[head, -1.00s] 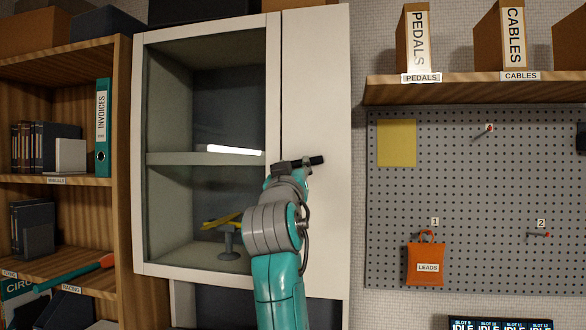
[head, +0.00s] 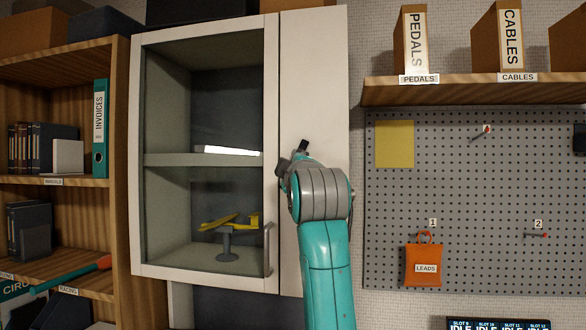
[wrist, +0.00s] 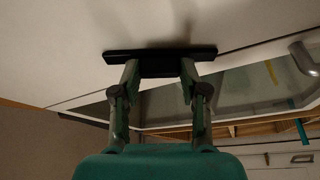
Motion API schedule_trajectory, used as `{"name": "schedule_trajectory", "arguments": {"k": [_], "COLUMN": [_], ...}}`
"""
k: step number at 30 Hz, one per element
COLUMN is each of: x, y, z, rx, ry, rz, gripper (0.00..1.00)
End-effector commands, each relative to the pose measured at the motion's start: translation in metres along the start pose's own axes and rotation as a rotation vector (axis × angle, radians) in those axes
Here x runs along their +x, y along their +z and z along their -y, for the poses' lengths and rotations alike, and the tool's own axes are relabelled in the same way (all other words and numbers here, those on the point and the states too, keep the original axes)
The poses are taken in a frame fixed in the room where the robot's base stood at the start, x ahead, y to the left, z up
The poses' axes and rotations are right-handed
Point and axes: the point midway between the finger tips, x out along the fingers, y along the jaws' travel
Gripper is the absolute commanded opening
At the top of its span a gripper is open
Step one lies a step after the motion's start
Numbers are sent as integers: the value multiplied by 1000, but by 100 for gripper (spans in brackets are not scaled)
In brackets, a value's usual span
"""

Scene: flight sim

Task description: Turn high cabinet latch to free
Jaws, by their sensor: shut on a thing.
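The black bar latch (head: 303,146) sits on the cabinet's pale front, just right of the glass door (head: 228,100). It is tilted, its upper end to the right, and my arm hides part of it. In the wrist view the bar (wrist: 160,52) lies across the ends of both fingers. My gripper (wrist: 160,72) is shut on the latch's middle, one finger on each side. In the head view my gripper (head: 294,160) is mostly hidden behind my wrist. The glass door looks closed, with a grey handle (head: 268,250) at its lower right.
A yellow model on a grey stand (head: 227,238) is behind the glass. A wooden bookshelf (head: 122,200) stands left. A pegboard (head: 470,200) with an orange LEADS bag (head: 424,266) hangs right, below a shelf (head: 450,92) of boxes.

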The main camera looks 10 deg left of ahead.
Motion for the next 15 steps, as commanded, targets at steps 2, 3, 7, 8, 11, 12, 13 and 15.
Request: {"name": "schedule_trajectory", "arguments": {"k": [2, 3, 7, 8, 11, 12, 13, 15], "x": [0, 0, 0, 0, 0, 0, 0, 0], "y": [0, 0, -1, -1, -1, -1, -1, -1], "z": [-1, -2, -1, -1, -2, -2, -2, -2], "rx": [-64, -97, -196, -216, -279, -301, -317, -349], "ry": [-27, -41, -82, -92, -117, -126, -132, -146], "rz": [-1, 0, -1, -1, 0, 0, 0, 0], "gripper": [9, 9, 9, 9, 9, 9, 9, 9]}}
